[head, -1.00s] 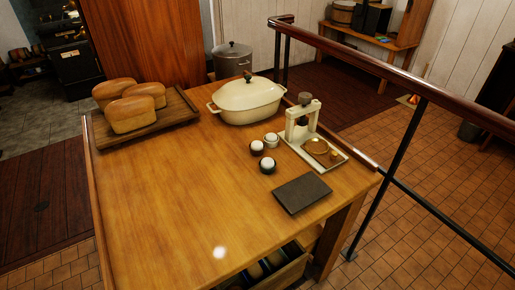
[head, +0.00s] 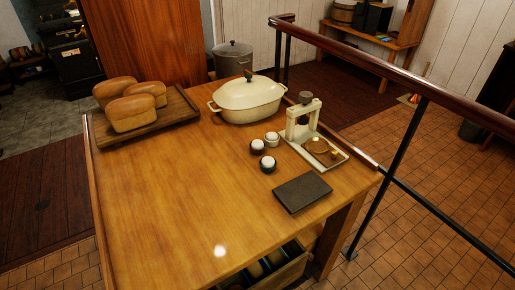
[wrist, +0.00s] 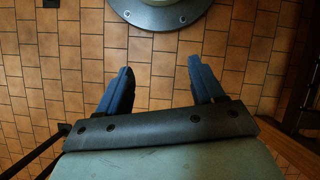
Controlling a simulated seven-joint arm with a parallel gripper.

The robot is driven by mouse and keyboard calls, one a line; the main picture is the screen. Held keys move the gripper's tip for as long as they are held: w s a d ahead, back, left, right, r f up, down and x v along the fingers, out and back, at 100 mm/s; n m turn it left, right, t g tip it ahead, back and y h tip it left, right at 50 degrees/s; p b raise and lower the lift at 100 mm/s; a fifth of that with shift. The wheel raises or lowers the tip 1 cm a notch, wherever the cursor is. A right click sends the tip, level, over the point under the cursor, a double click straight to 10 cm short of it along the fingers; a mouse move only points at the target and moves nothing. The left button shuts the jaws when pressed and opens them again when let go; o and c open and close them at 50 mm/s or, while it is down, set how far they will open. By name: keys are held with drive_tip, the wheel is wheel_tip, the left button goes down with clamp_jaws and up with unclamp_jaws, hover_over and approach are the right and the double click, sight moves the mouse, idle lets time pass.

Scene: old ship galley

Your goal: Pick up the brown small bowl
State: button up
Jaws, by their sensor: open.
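A small brown round dish (head: 317,146), which may be the brown small bowl, sits on the tray of a cream press-like stand (head: 300,132) at the table's right side. It is too small to tell its depth. My gripper (wrist: 160,85) shows only in the wrist view, with its two dark blue fingers spread apart and nothing between them. It points at bare floor tiles, and the table's objects are not in that view. My gripper is not in the head view.
On the wooden table (head: 180,200) stand a cream lidded pot (head: 248,103), several small dark cups with white tops (head: 268,164), a dark flat slab (head: 302,192) and loaves on a board (head: 178,115). A railing (head: 400,85) runs along the right. The table's front left is clear.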

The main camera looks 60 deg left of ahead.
drive_tip(key=w+a+r+n+t, duration=0.2)
drive_tip(key=w+a+r+n, duration=0.2)
drive_tip(key=w+a+r, duration=0.7)
drive_tip(key=w+a+r+n+t, duration=0.2)
drive_tip(key=w+a+r+n, duration=0.2)
drive_tip(key=w+a+r, duration=0.7)
drive_tip(key=w+a+r+n+t+y, duration=0.15)
drive_tip(key=a+r+n, duration=0.25)
drive_tip(key=a+r, duration=1)
drive_tip(key=w+a+r+n+t+y, duration=0.1)
drive_tip(key=w+a+r+n+t, duration=0.2)
drive_tip(key=a+r, duration=1.1)
drive_tip(key=n+g+y, duration=0.2)
drive_tip(key=n+g, duration=0.4)
drive_tip(key=n, duration=0.1)
approach(258, 142)
drive_tip(key=x, duration=1)
drive_tip(key=shift+a+f, duration=0.1)
drive_tip(key=shift+a, duration=0.05)
